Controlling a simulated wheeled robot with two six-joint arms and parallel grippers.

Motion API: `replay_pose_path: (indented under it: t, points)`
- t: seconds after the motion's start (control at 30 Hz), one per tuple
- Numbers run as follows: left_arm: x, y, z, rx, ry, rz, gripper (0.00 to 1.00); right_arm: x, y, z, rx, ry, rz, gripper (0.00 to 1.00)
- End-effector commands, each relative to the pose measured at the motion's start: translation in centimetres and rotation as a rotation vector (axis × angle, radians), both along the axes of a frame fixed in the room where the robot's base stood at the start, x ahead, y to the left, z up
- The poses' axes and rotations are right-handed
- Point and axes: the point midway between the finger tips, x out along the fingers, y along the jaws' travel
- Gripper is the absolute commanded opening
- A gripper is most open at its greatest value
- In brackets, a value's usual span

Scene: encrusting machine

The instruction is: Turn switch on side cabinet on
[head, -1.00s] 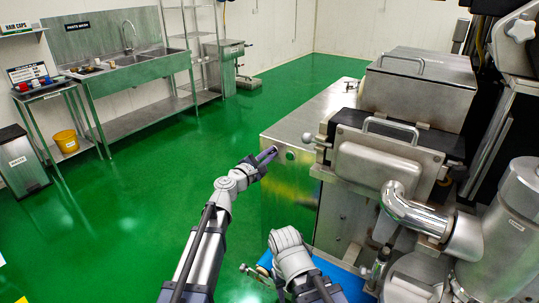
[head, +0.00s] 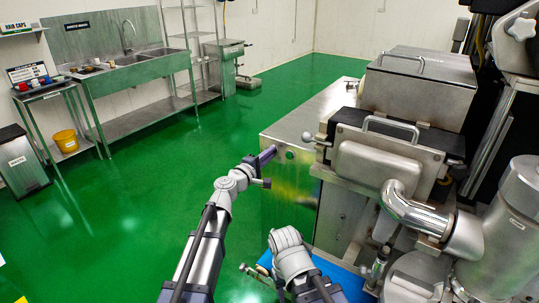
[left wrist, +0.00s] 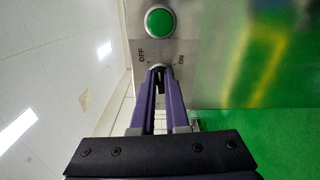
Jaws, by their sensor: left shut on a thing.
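The side cabinet (head: 285,200) is a shiny steel box right of my left arm in the head view. In the left wrist view its panel (left wrist: 200,50) carries a round green button (left wrist: 160,22) and, beside it, the switch (left wrist: 158,67) between the labels OFF and ON. My left gripper (left wrist: 159,76) is shut on the switch, with its purple fingers around the knob. Which way the knob points is hidden by the fingers. The head view shows the left gripper (head: 269,154) at the cabinet's face, close to the green button (head: 290,155). The right gripper does not show.
A large steel machine (head: 400,150) with a lidded box and pipes stands at the right. A sink bench (head: 130,70) and a side table (head: 55,95) stand along the far left wall. The green floor (head: 130,200) left of my arm is open.

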Motion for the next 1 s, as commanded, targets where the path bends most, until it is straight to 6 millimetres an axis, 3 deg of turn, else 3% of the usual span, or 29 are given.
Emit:
replay_pose_path:
  t: [1.0]
  points:
    - [-0.04, 0.08, -0.45, 0.719, -0.479, -0.002, 0.00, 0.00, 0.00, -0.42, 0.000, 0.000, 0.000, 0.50]
